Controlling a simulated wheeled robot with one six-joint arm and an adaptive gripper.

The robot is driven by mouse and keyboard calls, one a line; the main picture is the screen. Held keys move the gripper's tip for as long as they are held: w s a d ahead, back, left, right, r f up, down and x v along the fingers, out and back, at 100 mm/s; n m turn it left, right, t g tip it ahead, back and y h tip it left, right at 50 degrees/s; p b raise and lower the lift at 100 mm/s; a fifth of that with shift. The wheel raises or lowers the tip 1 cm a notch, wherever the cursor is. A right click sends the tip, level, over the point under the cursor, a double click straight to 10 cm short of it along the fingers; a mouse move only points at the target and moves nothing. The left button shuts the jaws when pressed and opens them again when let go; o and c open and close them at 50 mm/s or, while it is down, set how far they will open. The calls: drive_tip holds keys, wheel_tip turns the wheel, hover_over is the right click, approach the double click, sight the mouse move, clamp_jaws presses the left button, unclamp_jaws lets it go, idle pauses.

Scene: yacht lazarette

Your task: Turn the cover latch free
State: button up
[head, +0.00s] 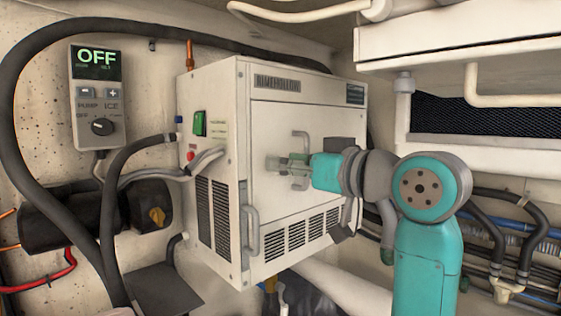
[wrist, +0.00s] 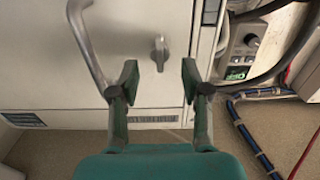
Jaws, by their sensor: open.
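The cover latch (wrist: 159,53) is a small grey turn-knob on the white front cover (wrist: 148,85), its lever roughly upright in the wrist view. In the head view my gripper and arm hide it. My gripper (wrist: 160,78) is open, with one dark green finger on each side of the latch's line. The latch shows in the gap, a little past the fingertips, and nothing is held. In the head view my gripper (head: 285,163) points at the front of the white machine (head: 290,190). I cannot tell whether the fingers touch the cover.
A curved grey handle (wrist: 88,45) stands out from the cover close to one finger; it also shows in the head view (head: 303,135). Another handle (head: 250,230) sits at the cover's left edge. A control panel (head: 98,97) reads OFF. Hoses (head: 18,130) and pipes crowd both sides.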

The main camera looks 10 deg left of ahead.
drive_tip(key=shift+x, duration=1.15)
clamp_jaws()
drive_tip(key=shift+n, duration=0.3)
drive_tip(key=shift+s+a+f+n, duration=0.1)
drive_tip(key=shift+f+n, duration=0.1)
drive_tip(key=shift+n, duration=2.65)
drive_tip(key=shift+s+a+f+n, duration=0.1)
drive_tip(key=shift+s+f+n, duration=0.05)
drive_tip(key=shift+n, duration=2.75)
drive_tip(key=shift+s+a+f+n, duration=0.1)
drive_tip(key=shift+f+n, duration=0.1)
drive_tip(key=shift+n, duration=2.65)
